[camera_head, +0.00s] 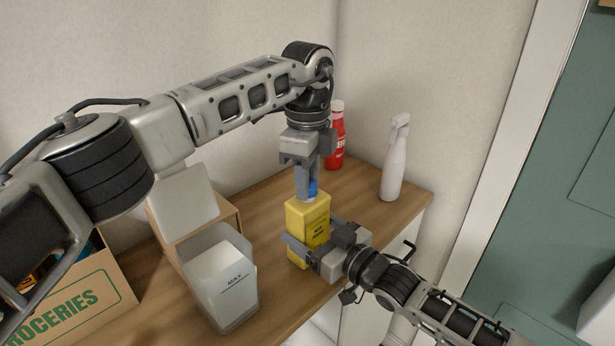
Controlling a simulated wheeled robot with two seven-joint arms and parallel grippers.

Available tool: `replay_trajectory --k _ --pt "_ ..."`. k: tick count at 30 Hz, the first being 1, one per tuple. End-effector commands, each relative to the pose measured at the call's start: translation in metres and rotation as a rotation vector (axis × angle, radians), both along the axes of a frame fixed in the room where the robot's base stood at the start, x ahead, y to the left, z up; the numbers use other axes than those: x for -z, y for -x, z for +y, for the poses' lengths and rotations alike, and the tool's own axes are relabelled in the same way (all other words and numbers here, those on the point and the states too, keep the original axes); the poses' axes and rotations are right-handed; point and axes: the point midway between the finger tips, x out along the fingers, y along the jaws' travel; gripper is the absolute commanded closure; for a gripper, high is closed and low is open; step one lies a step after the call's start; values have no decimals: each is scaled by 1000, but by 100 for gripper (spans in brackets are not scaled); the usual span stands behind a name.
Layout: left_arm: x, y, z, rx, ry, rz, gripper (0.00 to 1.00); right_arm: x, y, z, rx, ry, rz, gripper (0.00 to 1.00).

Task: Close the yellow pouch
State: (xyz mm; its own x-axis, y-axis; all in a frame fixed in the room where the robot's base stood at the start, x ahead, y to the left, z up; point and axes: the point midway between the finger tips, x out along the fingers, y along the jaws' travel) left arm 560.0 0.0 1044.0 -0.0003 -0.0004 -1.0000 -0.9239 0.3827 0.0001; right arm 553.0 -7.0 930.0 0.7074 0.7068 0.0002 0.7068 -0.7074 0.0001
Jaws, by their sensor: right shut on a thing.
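The yellow pouch (308,221) stands upright near the front edge of the wooden counter. It has dark print on its front and a blue cap (313,187) above its top. My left gripper (308,182) points straight down over the pouch, with its fingers at the blue cap. The fingers partly hide the cap, and I cannot tell whether they grip it. My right gripper (305,252) comes in from the lower right and is shut on the lower part of the pouch. It hides part of the pouch's front and base.
A clear measuring jug (222,290) marked MAX stands left of the pouch, before a white-lidded box (185,200). A cardboard groceries box (90,300) is at far left. A red bottle (336,140) and white spray bottle (394,165) stand behind. Counter (262,240) between jug and pouch is clear.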

Motion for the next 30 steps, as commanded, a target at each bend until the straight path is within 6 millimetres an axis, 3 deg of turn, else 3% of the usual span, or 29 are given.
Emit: replay_trajectory --k 5,8,30 --pt "0 0 0 52 -1 -1 98 1 0 0 0 2 2 87" --pt "0 -1 0 211 -2 -2 98 1 0 0 0 2 2 87" --pt "1 0 0 2131 -1 0 98 1 0 0 1 2 2 87"
